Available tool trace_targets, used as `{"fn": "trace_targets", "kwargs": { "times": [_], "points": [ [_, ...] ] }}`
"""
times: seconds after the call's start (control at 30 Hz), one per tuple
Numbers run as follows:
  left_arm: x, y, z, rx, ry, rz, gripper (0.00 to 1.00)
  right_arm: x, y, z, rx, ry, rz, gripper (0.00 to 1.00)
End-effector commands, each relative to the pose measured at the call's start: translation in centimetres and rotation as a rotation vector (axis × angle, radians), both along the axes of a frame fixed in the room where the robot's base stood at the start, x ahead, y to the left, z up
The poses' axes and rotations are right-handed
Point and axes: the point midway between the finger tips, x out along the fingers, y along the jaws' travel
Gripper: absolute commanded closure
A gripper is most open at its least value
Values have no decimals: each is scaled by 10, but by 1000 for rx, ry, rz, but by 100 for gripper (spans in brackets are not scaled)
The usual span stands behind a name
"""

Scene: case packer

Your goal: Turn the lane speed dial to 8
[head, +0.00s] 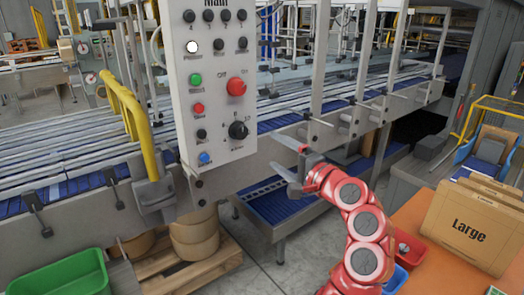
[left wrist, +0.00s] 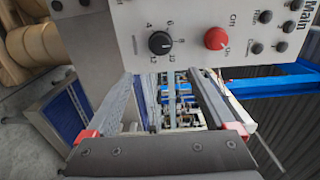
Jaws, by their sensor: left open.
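The control panel (head: 208,70) carries a black dial (head: 238,130) with marks around it, low on its right side. In the left wrist view the same dial (left wrist: 160,42) shows near the top centre, with small numbers around it. I cannot read its setting surely. My left gripper (head: 278,155) is open and empty, right of and a little below the dial, apart from it. In the left wrist view its two fingers (left wrist: 160,80) are spread, with the dial above the gap between their tips. My right gripper is not in view.
A larger red knob (head: 236,87) sits above the dial, also seen in the wrist view (left wrist: 216,38). Several buttons surround them. A yellow handle (head: 135,120) is left of the panel. Conveyor lanes (head: 70,165) run behind. A box marked Large (head: 470,228) stands at right.

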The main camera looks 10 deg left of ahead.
Motion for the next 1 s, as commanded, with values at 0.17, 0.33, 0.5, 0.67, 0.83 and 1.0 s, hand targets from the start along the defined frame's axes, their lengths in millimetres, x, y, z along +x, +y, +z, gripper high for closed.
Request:
{"fn": "trace_targets", "kwargs": {
  "times": [0.17, 0.33, 0.5, 0.67, 0.83, 1.0],
  "points": [
    [-16, -20, -1, -1, -2, 0, 11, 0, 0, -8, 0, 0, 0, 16],
    [-21, -26, 0, -1, -1, 0, 11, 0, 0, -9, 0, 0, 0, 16],
    [-21, -26, 1, -1, -1, 1, 11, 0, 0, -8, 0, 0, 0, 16],
    [-16, -28, -1, 11, -6, -15, 11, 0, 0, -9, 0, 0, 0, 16],
    [35, -56, -25, 120, -55, -233, 11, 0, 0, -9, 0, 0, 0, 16],
    [90, -121, -104, 171, -132, -687, 11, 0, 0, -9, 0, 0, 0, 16]
  ]
}}
